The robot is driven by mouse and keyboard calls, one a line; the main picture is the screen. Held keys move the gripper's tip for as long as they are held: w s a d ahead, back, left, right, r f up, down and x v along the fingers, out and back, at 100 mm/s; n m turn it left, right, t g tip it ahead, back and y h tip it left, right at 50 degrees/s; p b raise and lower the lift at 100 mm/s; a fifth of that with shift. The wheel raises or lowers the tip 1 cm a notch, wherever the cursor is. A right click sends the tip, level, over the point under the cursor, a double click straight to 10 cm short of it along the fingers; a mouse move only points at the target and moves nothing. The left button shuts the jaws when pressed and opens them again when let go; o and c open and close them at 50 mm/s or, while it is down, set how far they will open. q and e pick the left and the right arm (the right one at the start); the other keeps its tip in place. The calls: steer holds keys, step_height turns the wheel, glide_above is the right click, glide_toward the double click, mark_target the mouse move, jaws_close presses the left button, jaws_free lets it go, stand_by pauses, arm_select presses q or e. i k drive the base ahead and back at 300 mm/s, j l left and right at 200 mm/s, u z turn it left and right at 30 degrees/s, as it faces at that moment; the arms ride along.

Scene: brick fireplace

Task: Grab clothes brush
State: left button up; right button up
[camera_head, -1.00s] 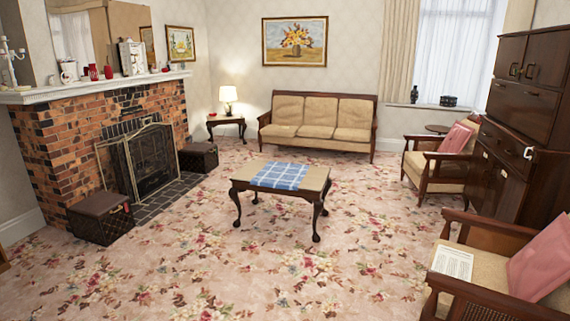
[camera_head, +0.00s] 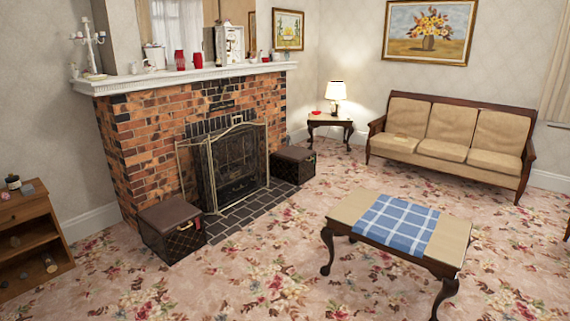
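I cannot make out a clothes brush for certain in the head view. A small wooden shelf unit (camera_head: 33,240) at the left edge has small items on top and on its shelves, too small to tell apart. Neither of my grippers is in view.
A coffee table (camera_head: 453,237) with a blue checked cloth (camera_head: 396,224) stands at the right. A brick fireplace (camera_head: 150,143) has dark boxes (camera_head: 172,229) at its hearth. A sofa (camera_head: 455,135) and lamp table (camera_head: 330,122) stand behind. Open carpet (camera_head: 270,270) lies in front.

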mark_target(401, 138)
steer(key=i+u, duration=0.1)
steer(key=i, duration=1.65)
steer(key=i+l, duration=0.1)
steer(key=i, duration=1.7)
steer(key=i+z, duration=0.2)
steer(key=i, duration=0.3)
steer(key=i+z, duration=0.2)
steer(key=i, duration=0.25)
steer(key=i+j+z, duration=0.2)
steer(key=i, duration=0.3)
steer(key=i+j+z, duration=0.15)
steer(key=i, duration=0.3)
steer(key=i+j+z, duration=0.2)
steer(key=i, duration=0.25)
steer(key=i+j+z, duration=0.2)
steer(key=i, duration=0.25)
steer(key=i+l+z, duration=0.2)
steer(key=i+z, duration=0.2)
steer(key=i, duration=0.3)
steer(key=i+z, duration=0.35)
steer(key=i, duration=0.3)
steer(key=i+j+z, duration=0.4)
steer(key=i, duration=0.3)
steer(key=i+l+u, duration=0.4)
steer(key=i, duration=0.3)
steer(key=i+l+u, duration=0.45)
steer(key=i+l, duration=0.15)
